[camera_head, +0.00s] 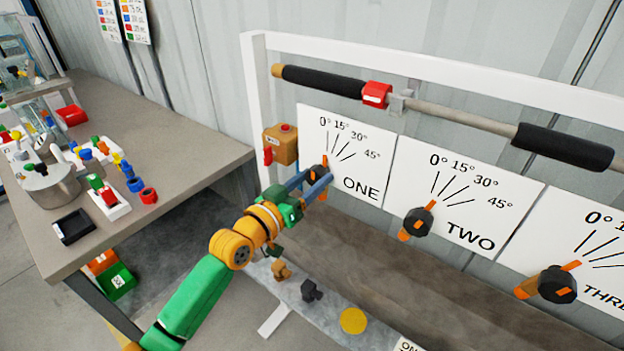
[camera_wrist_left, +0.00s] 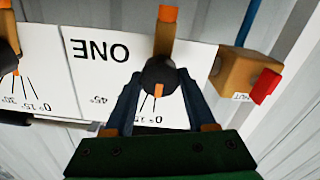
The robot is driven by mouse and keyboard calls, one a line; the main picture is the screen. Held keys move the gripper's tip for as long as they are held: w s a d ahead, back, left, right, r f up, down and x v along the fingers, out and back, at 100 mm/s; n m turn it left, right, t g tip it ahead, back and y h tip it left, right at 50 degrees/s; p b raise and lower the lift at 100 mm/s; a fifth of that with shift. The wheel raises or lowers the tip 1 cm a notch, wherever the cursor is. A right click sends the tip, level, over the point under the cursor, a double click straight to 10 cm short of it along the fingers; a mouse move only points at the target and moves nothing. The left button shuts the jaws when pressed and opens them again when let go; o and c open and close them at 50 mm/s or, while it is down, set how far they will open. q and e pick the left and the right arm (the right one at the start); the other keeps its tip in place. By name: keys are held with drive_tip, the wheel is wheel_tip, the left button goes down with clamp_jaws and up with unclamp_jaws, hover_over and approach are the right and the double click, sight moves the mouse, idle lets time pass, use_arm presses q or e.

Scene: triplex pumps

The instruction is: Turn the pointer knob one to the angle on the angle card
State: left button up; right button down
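Knob one (camera_head: 316,175) is a dark round hub with an orange pointer on the white ONE dial plate (camera_head: 365,188). Its short orange tip points at about the 0° line. My left gripper (camera_head: 309,184) reaches it from the lower left, with its blue fingers on either side of the hub. In the left wrist view the hub (camera_wrist_left: 160,76) lies between the fingertips; I cannot tell whether they press on it. A white card (camera_head: 408,346) marked ON… is cut off at the bottom edge, so its angle is not readable. My right gripper is not in view.
Knob two (camera_head: 418,221) and knob three (camera_head: 556,284) are to the right. An orange-brown box (camera_head: 281,146) with a red part is close left of knob one. A bar with black grips (camera_head: 322,82) runs above. A cluttered table (camera_head: 190,150) stands left.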

use_arm(q)
clamp_jaws()
drive_tip(key=shift+f+m+b, duration=0.15)
drive_tip(key=shift+m+b, duration=0.15)
drive_tip(key=shift+m, duration=1.2)
drive_tip(key=o, duration=1)
unclamp_jaws()
drive_tip(key=shift+o, duration=0.2)
drive_tip(key=b+v, duration=0.1)
drive_tip(key=v, duration=0.6)
